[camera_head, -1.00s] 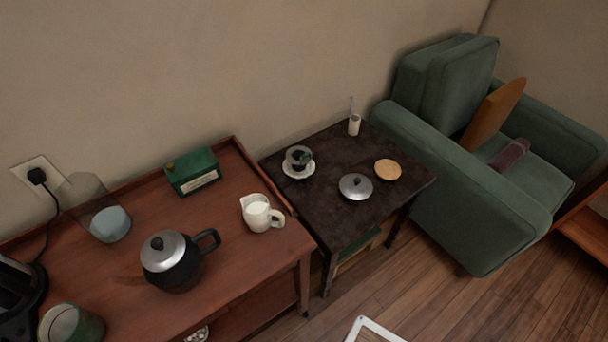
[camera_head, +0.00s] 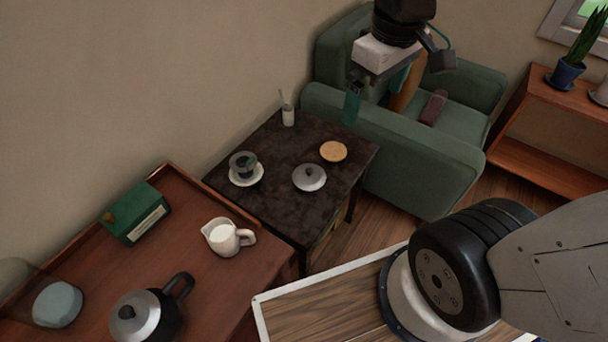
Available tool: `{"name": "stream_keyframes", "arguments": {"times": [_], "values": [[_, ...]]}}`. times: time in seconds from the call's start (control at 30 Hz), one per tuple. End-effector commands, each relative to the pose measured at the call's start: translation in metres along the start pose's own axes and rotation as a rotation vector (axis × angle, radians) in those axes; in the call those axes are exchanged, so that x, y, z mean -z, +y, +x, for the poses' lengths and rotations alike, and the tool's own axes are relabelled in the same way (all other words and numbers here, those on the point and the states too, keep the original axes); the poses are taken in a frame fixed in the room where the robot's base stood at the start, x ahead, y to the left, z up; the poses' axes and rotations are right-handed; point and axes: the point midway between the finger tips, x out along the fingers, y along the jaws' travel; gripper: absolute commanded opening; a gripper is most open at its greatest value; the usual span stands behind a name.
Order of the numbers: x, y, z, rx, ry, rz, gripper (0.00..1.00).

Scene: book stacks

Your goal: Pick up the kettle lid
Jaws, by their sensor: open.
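A round silver lid with a dark knob (camera_head: 309,177) lies on the dark side table (camera_head: 281,212), near its front right. A black kettle (camera_head: 165,314) stands on the red-brown wooden table at lower left. A similar silver lid with a black knob (camera_head: 135,316) sits on top of the kettle. My gripper (camera_head: 382,98) hangs at top centre in front of the green armchair, above and to the right of the side table. Its teal fingers are apart with nothing held between them. It is clear of both lids.
A cup on a saucer (camera_head: 246,177), a round biscuit-like disc (camera_head: 333,151) and a small white holder (camera_head: 288,116) share the side table. A white milk jug (camera_head: 224,238) and green box (camera_head: 135,213) stand on the wooden table (camera_head: 198,287). The green armchair (camera_head: 408,173) borders the side table.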

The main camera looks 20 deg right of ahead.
Motion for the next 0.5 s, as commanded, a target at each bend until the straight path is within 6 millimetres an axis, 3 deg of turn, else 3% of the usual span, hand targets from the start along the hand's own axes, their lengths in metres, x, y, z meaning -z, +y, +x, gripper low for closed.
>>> {"name": "stream_keyframes", "arguments": {"times": [0.03, 0.2, 0.37, 0.5], "values": [[0.019, 0.005, 0.015, 0.008, -0.016, -0.084, 1.00], [0.075, 0.020, 0.067, 0.021, -0.028, -0.378, 1.00], [0.118, 0.032, 0.130, 0.035, -0.037, -0.649, 1.00], [0.147, 0.038, 0.195, 0.051, -0.043, -0.888, 1.00]]}}
